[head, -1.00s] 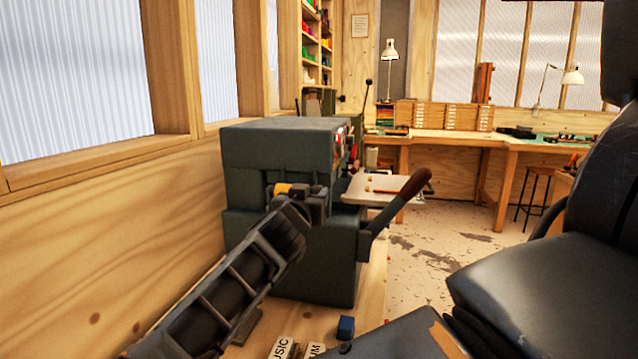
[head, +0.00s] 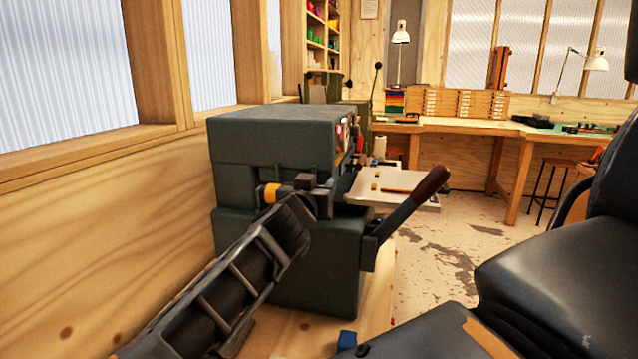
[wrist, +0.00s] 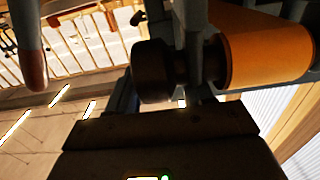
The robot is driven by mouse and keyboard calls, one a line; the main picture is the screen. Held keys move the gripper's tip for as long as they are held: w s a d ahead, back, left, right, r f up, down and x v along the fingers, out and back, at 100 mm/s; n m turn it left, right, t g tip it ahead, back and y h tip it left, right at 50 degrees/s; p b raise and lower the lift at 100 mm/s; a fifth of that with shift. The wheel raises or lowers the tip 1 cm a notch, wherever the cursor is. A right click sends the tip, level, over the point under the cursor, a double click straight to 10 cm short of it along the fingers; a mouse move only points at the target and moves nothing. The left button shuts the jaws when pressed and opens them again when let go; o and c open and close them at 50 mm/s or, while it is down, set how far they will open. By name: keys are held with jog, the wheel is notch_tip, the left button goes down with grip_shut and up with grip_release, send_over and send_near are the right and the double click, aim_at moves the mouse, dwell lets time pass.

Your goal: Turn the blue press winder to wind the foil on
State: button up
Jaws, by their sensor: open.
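The blue-grey press (head: 265,150) stands on a wooden bench in the head view. A lever with a brown handle (head: 432,184) slants up from its right side. A yellow-orange foil roll (head: 270,193) sits at its front with a dark winder knob (head: 303,182) beside it. In the wrist view, which looks upside down, the orange roll (wrist: 265,55) and the dark round knob (wrist: 152,70) are close up. A wide dark block at the bottom, seemingly my gripper (wrist: 155,128), lies near the knob, apparently apart from it. My gripper is open. Its fingertips are not clear in either view.
A dark ribbed part (head: 245,265) slants from lower left up to the press front. A small blue block (head: 346,340) lies on the bench. A pale shelf (head: 385,190) stands beyond the lever. A workbench (head: 440,125) with lamps is behind. Open floor lies right of the press.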

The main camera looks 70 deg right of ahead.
grip_shut()
jog(key=shift+r, duration=0.1)
dwell(0.3)
jog(key=shift+p, duration=0.45)
jog(key=shift+d+r+y+p, duration=0.15)
jog(key=shift+y+p, duration=0.55)
jog(key=shift+p, duration=0.2)
jog(key=shift+d+y+p, duration=0.1)
jog(key=shift+y+p, duration=0.6)
jog(key=shift+p, duration=0.35)
jog(key=shift+d+f+y+p, duration=0.2)
jog(key=shift+f+y+p, duration=0.35)
jog(key=shift+y, duration=0.65)
jog(key=shift+d+f+g+y, duration=0.15)
jog(key=shift+f+y, duration=0.15)
jog(key=shift+y, duration=0.65)
jog(key=shift+f+g+y, duration=0.15)
jog(key=shift+f+y, duration=0.1)
jog(key=shift+y, duration=0.7)
